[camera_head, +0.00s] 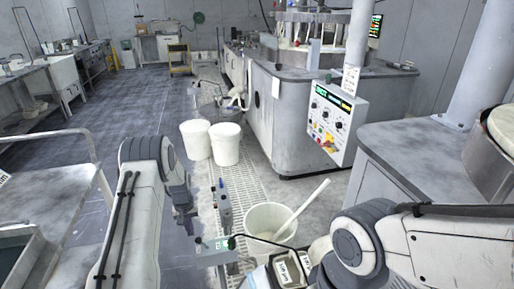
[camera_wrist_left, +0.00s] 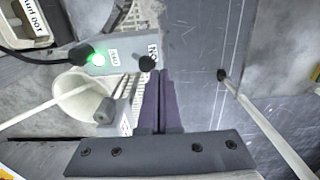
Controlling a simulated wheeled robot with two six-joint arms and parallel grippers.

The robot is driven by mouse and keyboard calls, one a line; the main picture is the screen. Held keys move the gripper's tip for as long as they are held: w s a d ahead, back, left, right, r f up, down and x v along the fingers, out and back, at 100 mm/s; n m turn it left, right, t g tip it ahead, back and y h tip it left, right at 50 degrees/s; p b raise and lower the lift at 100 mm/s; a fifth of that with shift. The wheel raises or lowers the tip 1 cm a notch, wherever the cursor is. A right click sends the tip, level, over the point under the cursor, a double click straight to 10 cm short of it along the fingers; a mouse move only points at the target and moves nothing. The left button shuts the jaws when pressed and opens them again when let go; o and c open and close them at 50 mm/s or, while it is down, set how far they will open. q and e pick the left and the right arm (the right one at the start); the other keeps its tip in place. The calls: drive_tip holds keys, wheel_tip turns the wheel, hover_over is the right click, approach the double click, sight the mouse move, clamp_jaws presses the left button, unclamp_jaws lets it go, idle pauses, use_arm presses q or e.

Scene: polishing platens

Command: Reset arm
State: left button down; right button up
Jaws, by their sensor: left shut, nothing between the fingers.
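My left arm comes in from the left in the head view and bends down at its upper joint. My left gripper (camera_head: 189,226) hangs below it, above the floor. In the left wrist view its dark fingers (camera_wrist_left: 160,126) are together, with nothing between them. My right arm shows at the lower right of the head view; its fingers are not visible.
A white bucket (camera_head: 268,222) holding a pale stick stands right of my left gripper. A grey box (camera_head: 213,243) with a green light is just below it. Two white buckets (camera_head: 225,150) stand farther back. A control panel (camera_head: 333,121) and a grey cart (camera_head: 48,185) flank the space.

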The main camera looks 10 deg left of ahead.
use_arm(q)
drive_tip(key=s+d+r+m+p, duration=0.1)
drive_tip(key=s+d+r+m, duration=0.2)
drive_tip(key=d+r, duration=0.75)
drive_tip(key=s+d+r+m+p, duration=0.1)
drive_tip(key=s+d+r+m, duration=0.15)
drive_tip(key=d+r, duration=0.85)
drive_tip(key=s+d+r+m+p, duration=0.1)
drive_tip(key=s+d+r+m, duration=0.1)
drive_tip(key=s+d+r, duration=0.55)
use_arm(e)
wheel_tip(320, 180, up, 5)
drive_tip(key=shift+p, duration=0.95)
clamp_jaws()
use_arm(q)
drive_tip(key=s+d+r+m, duration=0.1)
drive_tip(key=s+m, duration=0.1)
drive_tip(key=s, duration=0.8)
drive_tip(key=s+d+r+m+h, duration=0.1)
drive_tip(key=s+r+m, duration=0.1)
drive_tip(key=s, duration=0.8)
drive_tip(key=shift+s+d+m, duration=0.3)
drive_tip(key=shift+d+m, duration=0.05)
drive_tip(key=shift+m, duration=0.1)
